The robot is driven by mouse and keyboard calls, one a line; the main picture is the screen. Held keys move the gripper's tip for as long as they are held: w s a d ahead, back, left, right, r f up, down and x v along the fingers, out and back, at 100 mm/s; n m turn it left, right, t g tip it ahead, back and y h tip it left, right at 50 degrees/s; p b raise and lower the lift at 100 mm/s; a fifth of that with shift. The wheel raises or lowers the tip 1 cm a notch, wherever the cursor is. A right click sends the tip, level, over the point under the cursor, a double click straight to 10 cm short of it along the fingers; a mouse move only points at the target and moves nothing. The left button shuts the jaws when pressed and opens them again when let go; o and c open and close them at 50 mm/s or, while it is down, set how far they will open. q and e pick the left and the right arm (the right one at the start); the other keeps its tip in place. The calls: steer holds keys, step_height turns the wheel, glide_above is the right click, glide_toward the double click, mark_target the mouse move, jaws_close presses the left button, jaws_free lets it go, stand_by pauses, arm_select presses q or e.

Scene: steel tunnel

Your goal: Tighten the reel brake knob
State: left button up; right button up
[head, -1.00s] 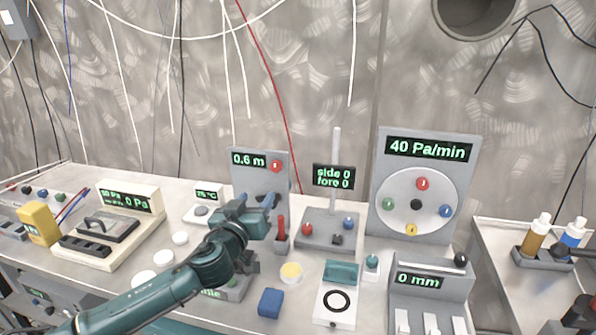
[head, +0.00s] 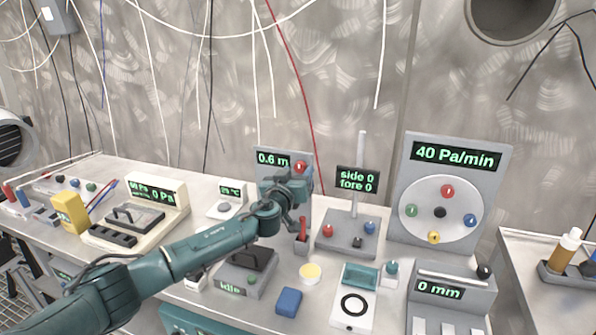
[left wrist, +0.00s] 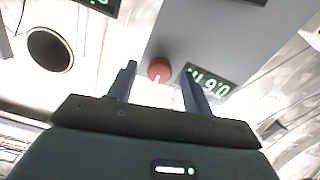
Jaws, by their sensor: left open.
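The reel panel (head: 267,168) is a grey upright plate on the bench with a green "0.6 m" display. Its round red knob (head: 300,167) sits at the right of the display. My left gripper (head: 297,184) is just in front of the panel's lower part, below the knob in the head view, and hides part of the plate. In the left wrist view the two fingers (left wrist: 160,84) stand apart. The red knob (left wrist: 160,69) shows between and beyond their tips, with no visible contact. My right gripper is out of view.
A red-handled lever (head: 302,232) stands close to the left gripper. To its right are a post with a "side 0 fore 0" display (head: 357,180) and a "40 Pa/min" dial panel (head: 456,190). Below the arm is a grey "Idle" box (head: 243,272). Cables hang behind.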

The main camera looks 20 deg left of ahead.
arm_select(q)
steer(key=shift+w, duration=0.7)
steer(key=c, duration=1)
steer(key=shift+o, duration=0.2)
